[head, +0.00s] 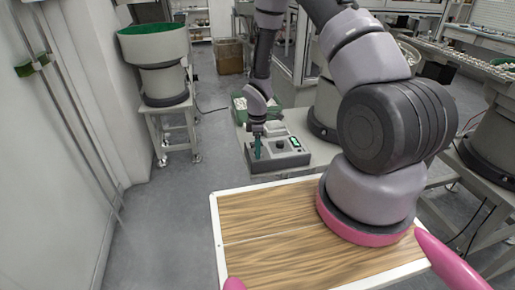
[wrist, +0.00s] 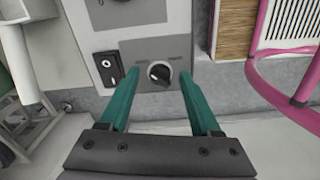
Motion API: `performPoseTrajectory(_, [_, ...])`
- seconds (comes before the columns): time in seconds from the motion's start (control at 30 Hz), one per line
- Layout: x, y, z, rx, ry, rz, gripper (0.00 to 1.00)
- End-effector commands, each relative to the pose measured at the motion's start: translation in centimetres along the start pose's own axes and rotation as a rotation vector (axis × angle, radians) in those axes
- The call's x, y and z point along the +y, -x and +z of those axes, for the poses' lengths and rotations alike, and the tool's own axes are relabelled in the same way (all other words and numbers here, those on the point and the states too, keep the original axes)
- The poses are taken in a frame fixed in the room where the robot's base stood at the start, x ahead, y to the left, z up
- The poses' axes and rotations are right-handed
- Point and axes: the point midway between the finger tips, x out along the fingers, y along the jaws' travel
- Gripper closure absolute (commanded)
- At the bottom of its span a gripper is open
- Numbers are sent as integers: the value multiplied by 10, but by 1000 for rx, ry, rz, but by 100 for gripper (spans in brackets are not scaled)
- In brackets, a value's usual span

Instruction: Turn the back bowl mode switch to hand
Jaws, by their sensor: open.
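The control box (head: 283,160) is a grey box with a dark front, standing on a light table ahead of me. In the wrist view its panel (wrist: 145,52) carries a round black rotary knob (wrist: 159,73) with a pale mark on it. The mark's exact setting and the lettering are too small to read. My gripper (wrist: 157,79) is open, with one green finger to the left of the knob and one to the right, both apart from it. In the head view my gripper (head: 257,149) is at the left part of the box.
A black rocker switch (wrist: 109,68) sits on the panel just left of the left finger. A green-lined bowl feeder (head: 152,45) stands on its own stand at the left. My wood-topped tray (head: 270,235) is in front. The floor at left is clear.

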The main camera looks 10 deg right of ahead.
Motion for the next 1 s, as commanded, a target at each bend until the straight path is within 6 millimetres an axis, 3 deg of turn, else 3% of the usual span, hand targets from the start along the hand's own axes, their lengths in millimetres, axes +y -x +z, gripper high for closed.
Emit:
performPoseTrajectory(0.17, [0, 0, 0, 0, 0, 0, 36])
performPoseTrajectory(0.33, [0, 0, 0, 0, 0, 0, 100])
performPoseTrajectory(0.67, [0, 1, 0, 0, -30, 0, 100])
performPoseTrajectory(1.0, [0, 1, 0, 0, -235, 0, 100])
